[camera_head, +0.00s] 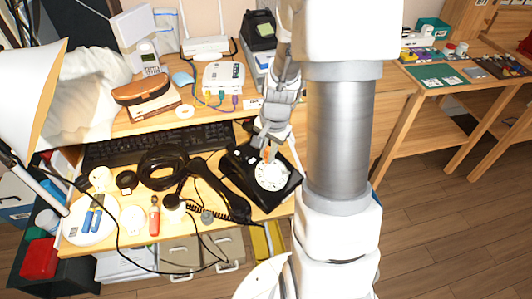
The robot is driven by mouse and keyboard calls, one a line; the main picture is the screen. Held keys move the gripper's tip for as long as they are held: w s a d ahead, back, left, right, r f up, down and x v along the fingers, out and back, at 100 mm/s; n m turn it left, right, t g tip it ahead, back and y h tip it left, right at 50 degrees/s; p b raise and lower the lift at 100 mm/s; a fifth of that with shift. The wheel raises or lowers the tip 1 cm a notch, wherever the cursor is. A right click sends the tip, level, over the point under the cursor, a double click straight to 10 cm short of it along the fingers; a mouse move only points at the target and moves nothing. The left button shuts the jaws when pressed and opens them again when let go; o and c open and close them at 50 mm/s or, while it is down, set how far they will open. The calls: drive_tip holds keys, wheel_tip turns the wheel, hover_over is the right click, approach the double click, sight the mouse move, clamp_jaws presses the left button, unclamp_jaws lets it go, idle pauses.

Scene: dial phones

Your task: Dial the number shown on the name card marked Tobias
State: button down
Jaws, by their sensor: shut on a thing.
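A black rotary phone (287,196) with a pale round dial (271,176) sits at the right front of the desk. Its black handset (219,192) lies off the base, to its left. My gripper (267,146) is over the phone at the upper edge of the dial. It is shut on a small, thin orange thing (266,154) whose lower end is close to the dial; I cannot tell whether it touches. A small white card (252,104) lies near the router, but no name or number is readable. My gripper and forearm hide part of the phone's rear.
A black keyboard (150,146) lies behind the handset. A coiled black cable (163,167), a red-bodied tool (154,219) and several small round items crowd the left front. A lamp (30,90) stands at the far left. A white router (222,77) is on the raised shelf.

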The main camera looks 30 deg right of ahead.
drive_tip(key=shift+d, duration=0.1)
drive_tip(key=shift+d+f, duration=0.1)
drive_tip(key=shift+d, duration=0.45)
drive_tip(key=shift+s+d, duration=0.1)
drive_tip(key=shift+s+d+f+b, duration=0.15)
drive_tip(key=shift+d+b, duration=0.2)
drive_tip(key=shift+d, duration=0.1)
drive_tip(key=shift+s+d+f+b, duration=0.25)
drive_tip(key=shift+s+d+b, duration=0.05)
drive_tip(key=shift+s+d, duration=0.1)
idle(0.3)
drive_tip(key=shift+s, duration=0.1)
